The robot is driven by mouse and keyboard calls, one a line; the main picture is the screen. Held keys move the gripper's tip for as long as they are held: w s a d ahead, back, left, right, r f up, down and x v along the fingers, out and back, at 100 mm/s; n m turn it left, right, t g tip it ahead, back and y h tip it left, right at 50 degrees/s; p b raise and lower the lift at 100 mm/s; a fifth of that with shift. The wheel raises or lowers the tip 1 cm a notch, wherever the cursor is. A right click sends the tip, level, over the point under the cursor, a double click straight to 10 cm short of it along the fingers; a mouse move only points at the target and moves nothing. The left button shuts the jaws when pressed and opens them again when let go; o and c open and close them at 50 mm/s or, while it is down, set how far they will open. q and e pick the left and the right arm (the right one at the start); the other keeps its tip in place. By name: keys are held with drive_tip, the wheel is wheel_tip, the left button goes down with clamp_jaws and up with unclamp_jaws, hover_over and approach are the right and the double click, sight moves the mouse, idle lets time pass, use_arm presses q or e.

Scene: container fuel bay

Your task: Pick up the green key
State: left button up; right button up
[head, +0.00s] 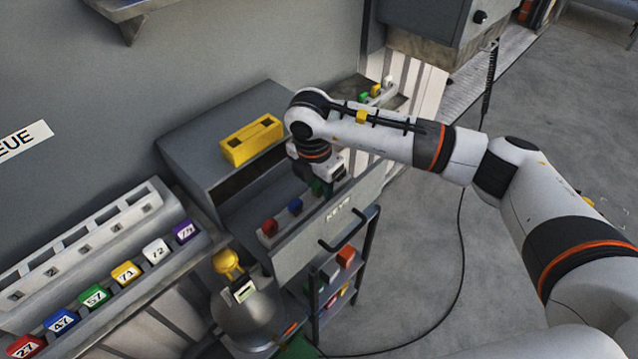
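An open drawer labelled KEYS (300,249) sticks out of a grey cabinet. In it, a red key (269,227), a blue key (295,206) and a green key (318,188) stand in a row. My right gripper (325,183) reaches down into the drawer at the green key. The gripper and wrist partly hide the key, and I cannot tell whether the fingers are closed on it. My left gripper is not in view.
A yellow block (251,140) lies on the cabinet. Numbered coloured tags fill a rack (195,244) at the left. A rounded metal object with a yellow top (250,312) stands near the drawer's left end. A small shelf (338,281) with coloured blocks stands below. Open floor lies right.

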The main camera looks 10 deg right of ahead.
drive_tip(key=shift+w, duration=0.1)
clamp_jaws()
wheel_tip(320, 180, up, 7)
drive_tip(key=b, duration=0.3)
drive_tip(key=shift+r, duration=0.15)
wheel_tip(320, 180, up, 9)
drive_tip(key=p, duration=0.2)
idle(0.4)
drive_tip(key=shift+r, duration=0.1)
